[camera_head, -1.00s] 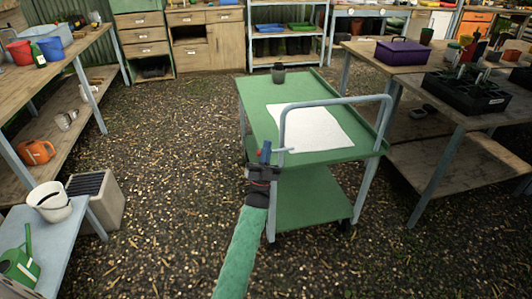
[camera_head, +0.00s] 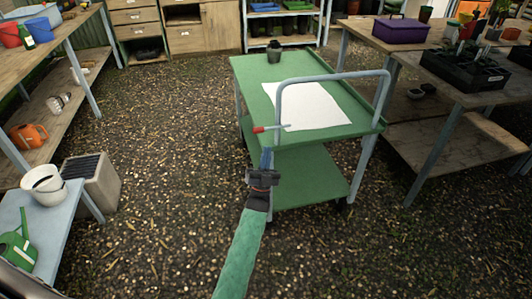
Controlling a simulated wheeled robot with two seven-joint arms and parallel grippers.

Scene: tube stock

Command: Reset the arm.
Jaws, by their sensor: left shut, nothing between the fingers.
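My left gripper (camera_head: 266,156) is shut and empty, its blue fingers pointing up in the picture. It is in front of the near left side of the green cart (camera_head: 255,82). A tool with a red handle (camera_head: 261,129) and a thin pale shaft lies at the cart top's near left corner, its handle reaching past the edge. The gripper shows just below this tool, apart from it. My green-sleeved left arm comes in from the bottom. My right gripper is not in view.
A white sheet (camera_head: 312,106) and a dark pot (camera_head: 274,52) are on the cart top. The cart's grey handle (camera_head: 335,77) rises at its near end. Benches stand left (camera_head: 60,50) and right (camera_head: 455,118). The gravel floor left of the cart is clear.

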